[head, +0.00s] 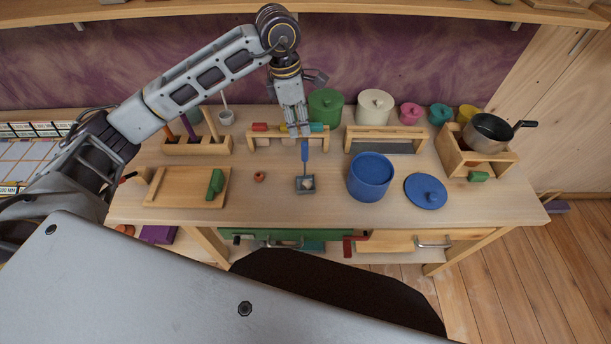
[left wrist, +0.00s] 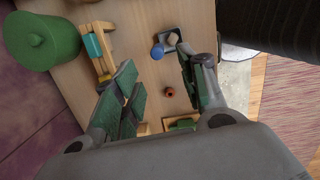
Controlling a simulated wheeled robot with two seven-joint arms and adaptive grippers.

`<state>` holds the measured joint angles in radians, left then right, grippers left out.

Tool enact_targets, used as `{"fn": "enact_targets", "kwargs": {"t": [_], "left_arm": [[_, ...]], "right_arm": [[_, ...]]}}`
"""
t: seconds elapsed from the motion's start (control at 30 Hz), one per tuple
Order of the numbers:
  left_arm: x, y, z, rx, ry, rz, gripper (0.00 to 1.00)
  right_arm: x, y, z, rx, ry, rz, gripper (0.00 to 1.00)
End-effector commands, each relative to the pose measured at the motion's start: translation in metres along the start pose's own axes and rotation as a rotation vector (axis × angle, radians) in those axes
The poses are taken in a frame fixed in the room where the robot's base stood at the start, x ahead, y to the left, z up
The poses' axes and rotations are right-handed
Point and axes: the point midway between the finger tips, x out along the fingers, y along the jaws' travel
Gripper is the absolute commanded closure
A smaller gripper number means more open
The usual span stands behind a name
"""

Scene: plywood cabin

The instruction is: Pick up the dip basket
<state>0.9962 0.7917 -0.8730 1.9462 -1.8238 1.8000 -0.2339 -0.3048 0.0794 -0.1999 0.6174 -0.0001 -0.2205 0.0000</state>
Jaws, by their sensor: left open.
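The dip basket (head: 305,184) is a small grey square basket with an upright blue handle (head: 305,151); something pale is in it. It stands on the workbench near the front middle. My left gripper (head: 299,132) points down above the bench, by the top of the handle in the head view. In the left wrist view its two fingers (left wrist: 155,62) are apart, and the basket (left wrist: 170,39) with the blue handle end (left wrist: 157,52) shows between and beyond the fingertips. I cannot tell whether a finger touches the handle. My right gripper is not in view.
A blue pot (head: 371,178) stands right of the basket, its blue lid (head: 425,191) farther right. A small reddish-brown ring (head: 259,177) lies to the left. A wooden rack with coloured pieces (head: 262,141) stands behind. A wooden board (head: 183,187) lies at the left.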

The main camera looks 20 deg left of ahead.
Motion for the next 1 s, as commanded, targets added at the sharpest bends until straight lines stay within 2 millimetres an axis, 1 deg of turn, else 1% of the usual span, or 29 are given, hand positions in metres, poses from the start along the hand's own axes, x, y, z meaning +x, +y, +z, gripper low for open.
{"fn": "enact_targets", "kwargs": {"t": [0.27, 0.5, 0.6, 0.77, 1.0], "left_arm": [[0.03, -0.001, 0.0, 0.0, 0.001, -0.003, 0.58], [0.061, -0.001, 0.001, 0.0, 0.0, -0.004, 0.58], [0.072, 0.0, 0.001, 0.0, 0.001, -0.002, 0.58], [0.08, 0.0, 0.001, 0.001, -0.001, -0.001, 0.58], [0.081, 0.0, 0.0, 0.001, 0.0, 0.0, 0.58]], "right_arm": [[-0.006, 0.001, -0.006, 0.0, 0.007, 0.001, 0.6], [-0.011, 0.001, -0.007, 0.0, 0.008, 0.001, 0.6], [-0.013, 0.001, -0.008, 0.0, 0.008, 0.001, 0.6], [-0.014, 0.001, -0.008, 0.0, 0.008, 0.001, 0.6], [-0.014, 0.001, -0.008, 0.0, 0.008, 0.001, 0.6]]}}
